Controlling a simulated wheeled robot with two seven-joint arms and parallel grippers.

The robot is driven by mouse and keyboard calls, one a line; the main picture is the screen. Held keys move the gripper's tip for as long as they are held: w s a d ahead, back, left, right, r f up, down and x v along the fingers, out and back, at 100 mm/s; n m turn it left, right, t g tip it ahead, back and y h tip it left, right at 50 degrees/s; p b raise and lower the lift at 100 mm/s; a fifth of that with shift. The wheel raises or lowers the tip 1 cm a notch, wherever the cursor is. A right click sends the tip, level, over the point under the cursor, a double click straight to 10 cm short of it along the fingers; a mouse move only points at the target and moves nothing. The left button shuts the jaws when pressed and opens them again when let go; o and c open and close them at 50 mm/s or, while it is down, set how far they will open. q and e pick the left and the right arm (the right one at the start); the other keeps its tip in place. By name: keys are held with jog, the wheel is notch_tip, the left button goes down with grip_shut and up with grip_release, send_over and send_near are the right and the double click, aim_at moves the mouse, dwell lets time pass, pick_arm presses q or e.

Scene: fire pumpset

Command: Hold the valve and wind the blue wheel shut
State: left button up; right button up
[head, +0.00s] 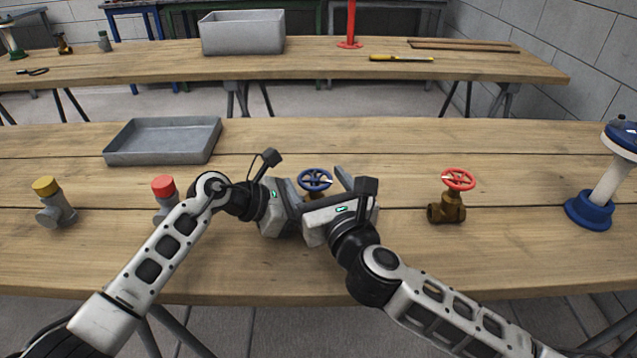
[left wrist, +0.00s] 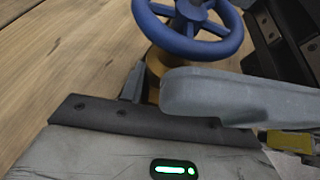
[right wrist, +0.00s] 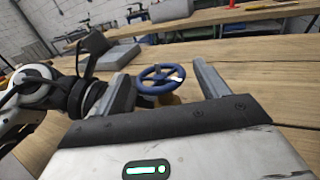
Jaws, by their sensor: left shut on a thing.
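The valve with the blue wheel (head: 314,180) stands upright on the near table, in front of both my grippers. Its wheel has a small white mark on the rim. In the left wrist view its brass body (left wrist: 154,75) shows under the wheel, between the fingers. My left gripper (head: 294,196) is shut on that body, below the wheel. My right gripper (head: 324,192) is open, with one finger on each side of the wheel in the right wrist view (right wrist: 163,79). I cannot tell whether those fingers touch the rim. Most of the brass body is hidden by the grippers.
A brass valve with a red wheel (head: 447,207) stands to the right, and a blue-and-white stand (head: 590,208) further right. A red-capped fitting (head: 164,187), a yellow-capped fitting (head: 53,210) and a grey tray (head: 158,151) are at left. A second table lies behind.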

jog(key=c, duration=0.8)
jog(key=shift+s+a+m+h, duration=0.1)
jog(key=shift+a+m+h, duration=0.1)
jog(key=shift+m+h, duration=0.3)
jog(key=shift+d+m+t+h, duration=0.1)
jog(key=shift+m+t+h, duration=0.25)
jog(key=shift+h, duration=0.35)
jog(key=o, duration=1)
jog(key=shift+c, duration=0.2)
jog(key=v, duration=1.2)
